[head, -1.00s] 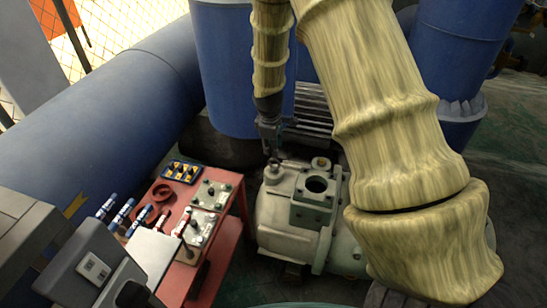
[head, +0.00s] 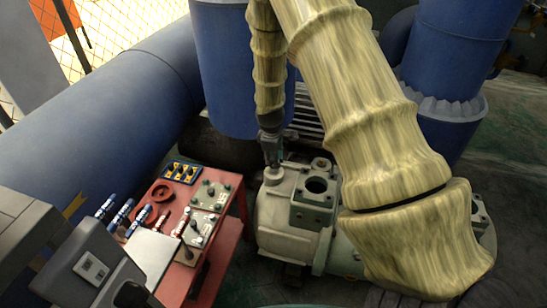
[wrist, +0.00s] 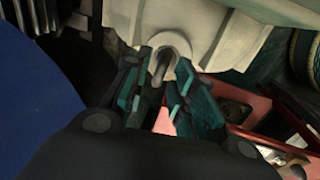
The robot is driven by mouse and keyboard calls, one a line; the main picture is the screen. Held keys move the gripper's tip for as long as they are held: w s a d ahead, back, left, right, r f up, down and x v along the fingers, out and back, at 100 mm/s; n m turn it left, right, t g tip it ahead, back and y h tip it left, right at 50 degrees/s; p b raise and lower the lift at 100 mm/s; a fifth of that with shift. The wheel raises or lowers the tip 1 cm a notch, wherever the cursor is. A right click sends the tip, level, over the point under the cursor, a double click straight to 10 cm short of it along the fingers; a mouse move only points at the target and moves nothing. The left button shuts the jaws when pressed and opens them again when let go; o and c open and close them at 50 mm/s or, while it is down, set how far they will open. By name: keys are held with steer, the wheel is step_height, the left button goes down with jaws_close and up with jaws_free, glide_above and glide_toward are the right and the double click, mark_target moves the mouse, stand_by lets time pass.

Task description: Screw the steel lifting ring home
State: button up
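The steel lifting ring (wrist: 164,52) shows in the wrist view as a grey loop against the pale housing. In the head view my gripper hides most of it, over the round boss at the back left of the pale pump housing (head: 290,238). My gripper (wrist: 163,77) has its teal-padded fingers on either side of the ring. A gap shows between the fingers behind the tips; whether both pads touch the ring is not clear. My gripper (head: 273,158) points down at the boss in the head view. The ring's thread and seat are hidden.
A red bench (head: 228,238) with valves, a red ring and blue-handled tools stands left of the housing. A square open flange (head: 315,192) rises just right of the boss. Blue tanks (head: 222,75) stand close behind, and a large blue pipe (head: 95,130) runs at left.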

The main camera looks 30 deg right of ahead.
jaws_close()
steer(key=shift+a, duration=0.15)
steer(key=shift+r+m+p, duration=0.15)
steer(key=shift+m+p, duration=0.35)
steer(key=shift+p, duration=0.1)
steer(key=shift+m+p, duration=0.3)
steer(key=shift+p, duration=0.05)
steer(key=shift+w+m+g+p, duration=0.1)
steer(key=shift+m+g+p, duration=0.3)
steer(key=shift+m+p, duration=0.7)
steer(key=m+p, duration=0.1)
steer(key=m, duration=0.2)
steer(key=m+g+p, duration=0.1)
steer(key=m, duration=0.2)
steer(key=shift+w+h+p, duration=0.15)
steer(key=shift+h+p, duration=0.15)
steer(key=shift+m, duration=0.3)
steer(key=shift+d, duration=0.2)
